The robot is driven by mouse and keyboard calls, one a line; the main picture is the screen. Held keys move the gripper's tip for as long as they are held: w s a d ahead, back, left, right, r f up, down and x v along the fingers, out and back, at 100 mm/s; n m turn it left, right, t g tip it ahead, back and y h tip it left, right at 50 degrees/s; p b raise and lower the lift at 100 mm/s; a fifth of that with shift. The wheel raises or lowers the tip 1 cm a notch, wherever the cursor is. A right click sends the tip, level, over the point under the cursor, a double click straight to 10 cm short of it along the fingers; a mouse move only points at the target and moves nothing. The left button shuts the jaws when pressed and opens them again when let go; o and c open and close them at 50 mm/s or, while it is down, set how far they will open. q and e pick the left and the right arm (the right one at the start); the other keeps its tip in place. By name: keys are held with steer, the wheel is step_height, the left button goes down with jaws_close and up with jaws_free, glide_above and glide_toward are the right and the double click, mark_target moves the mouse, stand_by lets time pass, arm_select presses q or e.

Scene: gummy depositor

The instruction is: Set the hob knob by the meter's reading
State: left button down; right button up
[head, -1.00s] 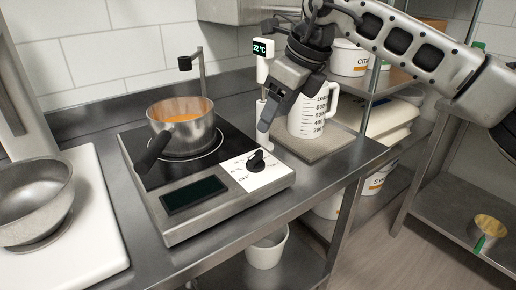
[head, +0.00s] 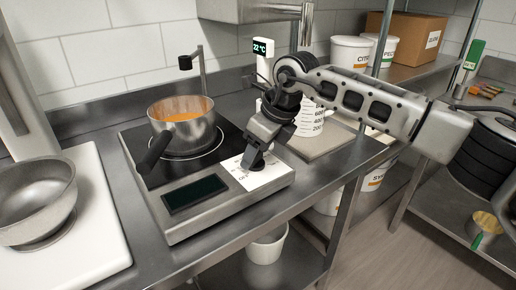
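The hob (head: 215,205) stands on the steel counter with a dark display on its front. Its black knob (head: 258,166) sits on a white dial plate (head: 262,181), mostly hidden by my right gripper. The meter (head: 263,50) stands behind the hob and reads 22 °C. A pot (head: 187,130) with orange contents is on the hob's cooking zone, its black handle pointing to the front left. My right gripper (head: 256,160) points down right at the knob; its fingers overlap the knob, and I cannot tell whether they grip it. My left gripper is not in view.
A measuring jug (head: 310,120) stands on a tray to the right of the hob, partly behind my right arm. A grey bowl (head: 35,195) sits on a white board (head: 95,225) at the left. White tubs and a cardboard box (head: 408,38) fill the shelf behind.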

steer(key=c, duration=0.7)
steer(key=shift+b, duration=0.35)
